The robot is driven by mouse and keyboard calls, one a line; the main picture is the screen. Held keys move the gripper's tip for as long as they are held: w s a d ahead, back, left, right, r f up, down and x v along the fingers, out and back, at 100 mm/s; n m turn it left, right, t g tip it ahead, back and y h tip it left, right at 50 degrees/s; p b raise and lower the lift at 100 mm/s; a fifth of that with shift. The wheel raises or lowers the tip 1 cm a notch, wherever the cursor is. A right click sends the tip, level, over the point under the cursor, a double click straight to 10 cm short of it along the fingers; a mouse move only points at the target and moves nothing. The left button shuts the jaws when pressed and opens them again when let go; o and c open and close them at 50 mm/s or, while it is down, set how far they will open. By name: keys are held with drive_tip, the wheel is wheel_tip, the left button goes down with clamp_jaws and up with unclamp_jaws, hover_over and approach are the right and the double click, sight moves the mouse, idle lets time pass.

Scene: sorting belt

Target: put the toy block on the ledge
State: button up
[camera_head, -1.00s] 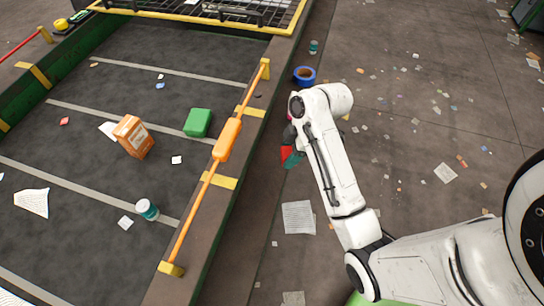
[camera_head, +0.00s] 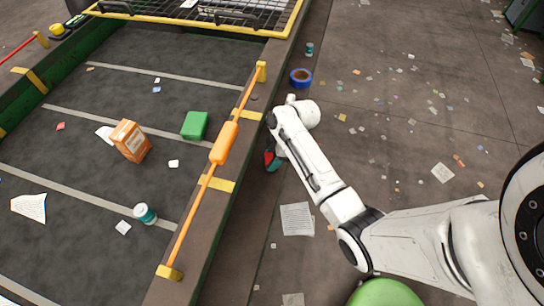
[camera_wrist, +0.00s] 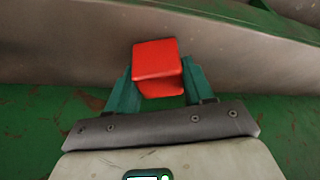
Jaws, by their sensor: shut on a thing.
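The red toy block (camera_wrist: 156,62) is held between the teal fingers of my gripper (camera_wrist: 155,88) in the wrist view. In the head view, a bit of the red block (camera_head: 267,159) shows by my gripper (camera_head: 272,164), partly hidden by my arm. The ledge (camera_head: 243,165) is the brown-grey rim along the belt's right side. My gripper is just right of it in the picture. In the wrist view, a grey-brown surface (camera_wrist: 60,45) lies behind the block; whether the block touches it I cannot tell.
An orange rail (camera_head: 224,143) runs along the ledge. On the belt are a green block (camera_head: 195,125), an orange box (camera_head: 131,141), a teal-and-white jar (camera_head: 145,214) and paper scraps. A blue tape roll (camera_head: 301,78) and a small teal jar (camera_head: 309,49) are farther back.

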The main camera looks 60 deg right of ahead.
drive_tip(key=shift+f, duration=0.15)
drive_tip(key=o, duration=1)
drive_tip(key=v, duration=1.2)
drive_tip(key=s+a+f+m+g, duration=0.1)
drive_tip(key=s+a+f+m, duration=0.15)
drive_tip(key=a, duration=0.35)
drive_tip(key=s+a+f+m, duration=0.1)
drive_tip(key=s+a+m, duration=0.15)
drive_tip(key=a, duration=0.45)
drive_tip(key=s+a+m+h, duration=0.1)
drive_tip(key=s, duration=0.3)
drive_tip(key=s+a+m+h, duration=0.1)
drive_tip(key=s, duration=0.3)
drive_tip(key=s+a+m+g+h, duration=0.1)
drive_tip(key=s, duration=0.3)
drive_tip(key=shift+a+r+m, duration=0.2)
drive_tip(key=shift+r+m, duration=0.1)
drive_tip(key=shift+m, duration=0.1)
